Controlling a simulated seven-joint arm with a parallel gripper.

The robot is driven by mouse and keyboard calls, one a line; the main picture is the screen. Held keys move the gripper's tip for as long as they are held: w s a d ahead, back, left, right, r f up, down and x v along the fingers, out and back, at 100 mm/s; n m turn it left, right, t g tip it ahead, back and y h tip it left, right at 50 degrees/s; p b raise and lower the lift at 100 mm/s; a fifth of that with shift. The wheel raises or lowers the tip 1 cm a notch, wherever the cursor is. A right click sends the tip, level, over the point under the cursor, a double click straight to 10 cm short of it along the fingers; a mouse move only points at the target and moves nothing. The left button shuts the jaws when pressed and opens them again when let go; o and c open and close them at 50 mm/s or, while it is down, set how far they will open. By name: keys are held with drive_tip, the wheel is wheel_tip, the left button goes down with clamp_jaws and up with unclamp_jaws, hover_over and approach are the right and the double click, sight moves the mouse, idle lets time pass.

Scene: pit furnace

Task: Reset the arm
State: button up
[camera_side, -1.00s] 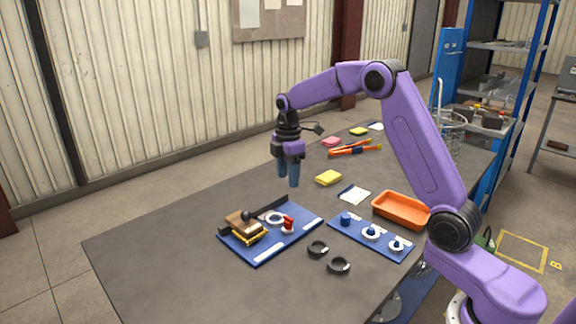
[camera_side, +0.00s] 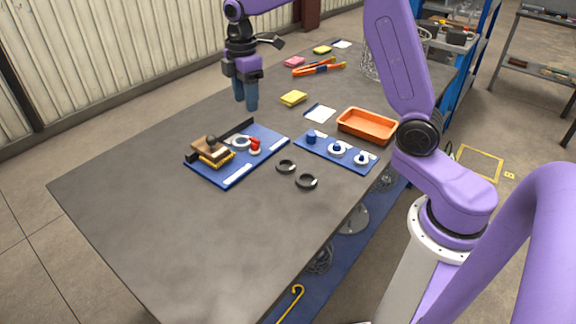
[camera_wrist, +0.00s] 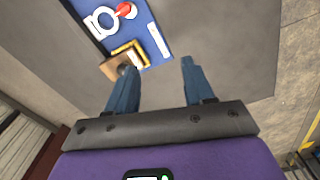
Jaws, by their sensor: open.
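My gripper (camera_side: 246,96) hangs with its blue fingers pointing down above the grey table (camera_side: 130,200), behind the blue board that holds the wooden block. Its fingers (camera_wrist: 155,85) are apart and nothing is between them in the wrist view. The arm is raised and bent over the table, its elbow out of the top of the side view.
A blue board (camera_side: 238,176) bears a wooden block (camera_side: 212,148), a white ring (camera_side: 241,143) and a red part (camera_side: 254,146). A second board (camera_side: 310,149) holds pegs and rings. Two dark rings (camera_side: 306,181), an orange tray (camera_side: 367,126) and a yellow sponge (camera_side: 293,98) lie nearby. The table's front left is clear.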

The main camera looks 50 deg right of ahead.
drive_tip(key=s+a, duration=0.5)
drive_tip(key=s, duration=0.3)
drive_tip(key=s+d+f+m, duration=0.1)
drive_tip(key=s+f+m, duration=0.1)
drive_tip(key=s, duration=2.5)
drive_tip(key=shift+d, duration=0.3)
